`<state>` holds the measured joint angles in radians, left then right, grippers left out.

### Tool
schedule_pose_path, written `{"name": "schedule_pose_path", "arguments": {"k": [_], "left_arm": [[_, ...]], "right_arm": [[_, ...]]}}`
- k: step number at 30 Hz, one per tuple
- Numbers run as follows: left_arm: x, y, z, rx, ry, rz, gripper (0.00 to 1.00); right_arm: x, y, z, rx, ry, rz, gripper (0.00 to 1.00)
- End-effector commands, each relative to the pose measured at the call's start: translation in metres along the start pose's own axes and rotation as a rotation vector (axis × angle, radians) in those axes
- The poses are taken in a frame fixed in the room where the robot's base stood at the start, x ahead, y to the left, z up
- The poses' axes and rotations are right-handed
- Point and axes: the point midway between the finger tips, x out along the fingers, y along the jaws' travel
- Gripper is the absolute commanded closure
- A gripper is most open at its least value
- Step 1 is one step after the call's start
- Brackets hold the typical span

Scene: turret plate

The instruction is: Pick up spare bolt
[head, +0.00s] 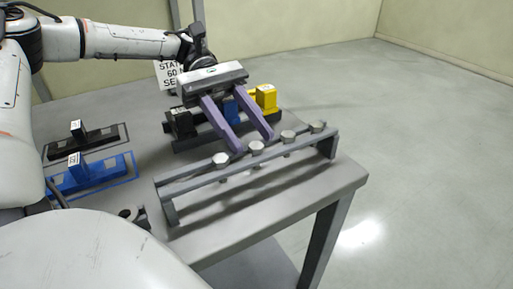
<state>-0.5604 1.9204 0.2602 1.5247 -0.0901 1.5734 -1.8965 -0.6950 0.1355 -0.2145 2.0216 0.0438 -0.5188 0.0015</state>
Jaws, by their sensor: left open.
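Several bolts with grey hexagonal heads stand in a row in a raised grey rack (185,186) along the table's near right side. They are a left-end bolt (220,160), two middle bolts (255,148) and (287,136), and a right-end bolt (317,127). I cannot tell which one is the spare. My left gripper (252,143) is open, with two purple fingers pointing towards the rack. Its fingertips appear just behind and above the left bolts, with nothing visible between them. My right gripper is not in view.
Behind the fingers, a dark holder carries black (182,122), blue (231,110) and yellow (267,97) blocks, partly hidden. Black (80,133) and blue (78,168) handled pieces lie at left. A sign (168,75) stands behind. The table (235,230) is bare in front of the rack.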

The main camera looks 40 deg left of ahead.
Motion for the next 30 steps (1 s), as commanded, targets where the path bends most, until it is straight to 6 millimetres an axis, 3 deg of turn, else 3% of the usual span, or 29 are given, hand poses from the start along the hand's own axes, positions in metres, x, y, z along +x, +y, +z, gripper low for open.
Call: {"name": "schedule_pose_path", "arguments": {"k": [9, 15, 17, 30], "left_arm": [[0.0067, 0.0001, -0.0001, 0.001, -0.001, 0.002, 0.59], [0.0066, 0.0001, -0.0001, 0.001, -0.001, 0.002, 0.93], [0.0065, 0.0001, -0.0001, 0.001, -0.001, 0.002, 1.00], [0.0025, 0.0005, 0.0094, 0.003, -0.002, 0.003, 1.00]], "right_arm": [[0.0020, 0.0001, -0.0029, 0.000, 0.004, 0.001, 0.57], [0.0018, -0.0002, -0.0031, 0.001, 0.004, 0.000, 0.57], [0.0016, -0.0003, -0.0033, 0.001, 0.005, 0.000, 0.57], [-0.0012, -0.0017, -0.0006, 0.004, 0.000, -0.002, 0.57]]}}
